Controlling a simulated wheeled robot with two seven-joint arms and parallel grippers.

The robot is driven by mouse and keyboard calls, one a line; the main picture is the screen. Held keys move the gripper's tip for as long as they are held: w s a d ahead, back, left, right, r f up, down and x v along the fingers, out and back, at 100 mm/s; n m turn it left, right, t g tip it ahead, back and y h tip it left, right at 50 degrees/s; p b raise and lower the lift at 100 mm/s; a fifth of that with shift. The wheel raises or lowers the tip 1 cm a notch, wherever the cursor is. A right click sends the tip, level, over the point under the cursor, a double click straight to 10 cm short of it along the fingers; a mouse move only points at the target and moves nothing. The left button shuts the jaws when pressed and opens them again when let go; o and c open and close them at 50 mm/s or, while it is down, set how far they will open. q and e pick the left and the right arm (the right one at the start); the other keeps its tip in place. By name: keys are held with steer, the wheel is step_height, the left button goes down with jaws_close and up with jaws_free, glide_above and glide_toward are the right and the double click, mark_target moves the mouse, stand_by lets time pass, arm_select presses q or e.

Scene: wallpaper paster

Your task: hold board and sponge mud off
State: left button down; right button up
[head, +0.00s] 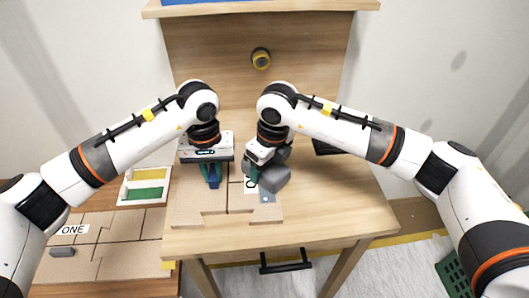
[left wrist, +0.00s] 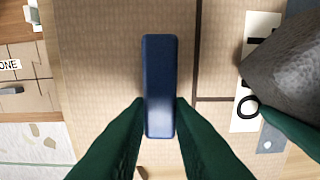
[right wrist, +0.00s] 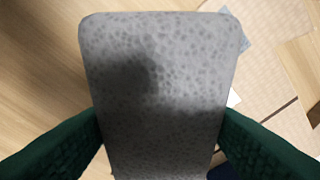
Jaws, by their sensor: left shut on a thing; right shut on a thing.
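The brown board (head: 200,206) lies on the wooden table, with dark seams across it and a white lettered label (left wrist: 256,70) partly covered. A blue block-shaped handle (left wrist: 160,85) stands on the board; my left gripper (head: 211,178) is shut on it, with green fingers on both sides. My right gripper (head: 258,172) is shut on a grey speckled sponge (right wrist: 165,80), held over the board's right part beside the label. The sponge also shows in the head view (head: 274,179). A small grey-blue patch (left wrist: 271,139) shows by the label. The sponge's underside is hidden.
A tray with yellow and green pads (head: 144,192) sits at the left. A side table holds another board marked ONE (head: 100,232) with a grey bar (head: 62,252). A dark object (head: 326,147) lies behind my right arm. The table's right side (head: 340,200) is clear.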

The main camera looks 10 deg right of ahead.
mark_target(266, 199)
arm_select(q)
steer(key=shift+f, duration=0.1)
arm_select(e)
steer(key=s, duration=0.7)
steer(key=shift+a+f, duration=0.1)
steer(key=shift+a, duration=0.05)
step_height(266, 199, up, 8)
steer(key=shift+s+r, duration=0.25)
steer(key=o, duration=0.5)
steer(key=c, duration=0.4)
arm_select(q)
steer(key=c, duration=1.2)
jaws_free()
steer(key=shift+w, duration=0.1)
arm_select(e)
steer(key=shift+w+f, duration=0.1)
arm_select(q)
step_height(266, 199, up, 12)
